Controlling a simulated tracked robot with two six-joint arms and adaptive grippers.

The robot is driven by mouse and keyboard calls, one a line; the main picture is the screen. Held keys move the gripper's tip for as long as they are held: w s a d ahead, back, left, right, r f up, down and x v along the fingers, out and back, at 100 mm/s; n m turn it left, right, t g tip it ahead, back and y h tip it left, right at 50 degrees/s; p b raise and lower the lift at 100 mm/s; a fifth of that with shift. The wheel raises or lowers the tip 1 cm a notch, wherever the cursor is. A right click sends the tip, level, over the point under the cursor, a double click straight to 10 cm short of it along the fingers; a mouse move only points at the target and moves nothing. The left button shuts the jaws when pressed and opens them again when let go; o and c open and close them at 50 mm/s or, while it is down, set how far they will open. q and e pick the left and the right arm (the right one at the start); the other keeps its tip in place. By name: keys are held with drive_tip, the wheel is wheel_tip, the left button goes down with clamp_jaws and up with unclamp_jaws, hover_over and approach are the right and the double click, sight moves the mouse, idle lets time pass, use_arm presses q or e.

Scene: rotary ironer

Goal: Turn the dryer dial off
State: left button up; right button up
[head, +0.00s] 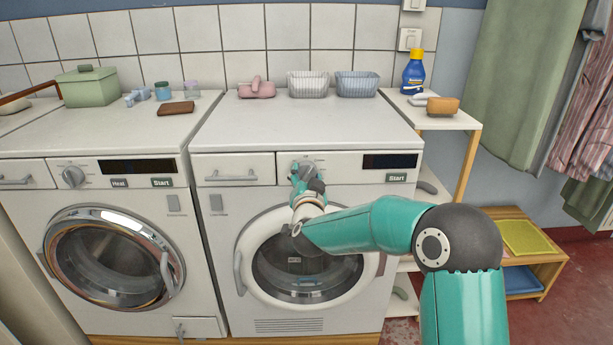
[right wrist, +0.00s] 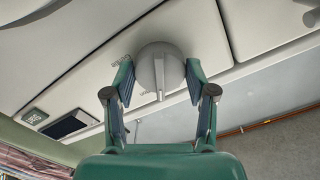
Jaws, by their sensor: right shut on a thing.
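The dryer (head: 304,215) is the right-hand machine, with a round glass door. Its grey dial (head: 308,165) is on the front panel, left of the dark display, and is partly covered by my gripper in the head view. In the right wrist view the dial (right wrist: 158,62) is in full sight, round with a raised bar. My right gripper (head: 303,178) is at the dial. In the right wrist view its two fingers (right wrist: 158,75) stand on either side of the dial, shut on it. My left gripper is not in view.
A similar machine with a Heat button and its own dial (head: 73,176) stands at the left. A pink iron-like item (head: 257,90) and two baskets (head: 308,85) sit on the dryer's top. A shelf (head: 455,118) with a blue bottle (head: 413,73) stands at right.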

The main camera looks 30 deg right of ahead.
drive_tip(key=n+p, duration=0.1)
drive_tip(key=n, duration=0.4)
drive_tip(key=shift+d+n+p, duration=0.1)
drive_tip(key=shift+n+p, duration=0.2)
idle(0.4)
drive_tip(key=o, duration=1.2)
drive_tip(key=v, duration=1.2)
drive_tip(key=shift+s, duration=0.1)
drive_tip(key=shift+f, duration=0.1)
